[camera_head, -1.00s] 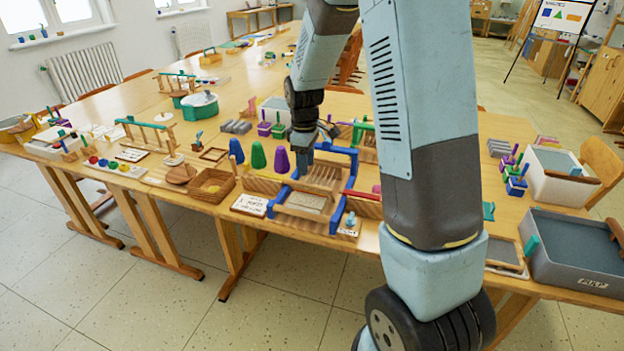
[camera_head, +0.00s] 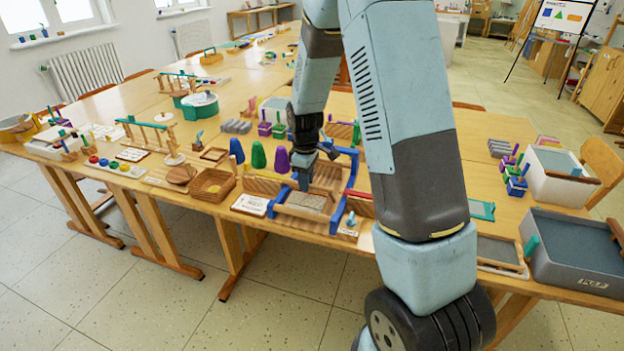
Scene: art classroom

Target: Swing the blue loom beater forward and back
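The small loom (camera_head: 272,207) has blue side parts and a wooden and woven middle. It stands at the front edge of the long wooden table. Blue bars rise at its back right, around a blue upright (camera_head: 353,168); I cannot tell for sure which blue part is the beater. My gripper (camera_head: 304,184) points down over the left middle of the loom, among its wooden slats. It is small and dark here, and its fingertips are hard to make out. I cannot tell whether it touches the loom or holds anything. My arm hides part of the loom's right surroundings.
Blue, green and purple cones (camera_head: 258,155) stand just left of the loom's back. A wooden basket (camera_head: 212,185) and a white card (camera_head: 249,205) lie to its left. A small blue peg (camera_head: 351,219) is at its front right. A grey bin (camera_head: 572,252) stands far right.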

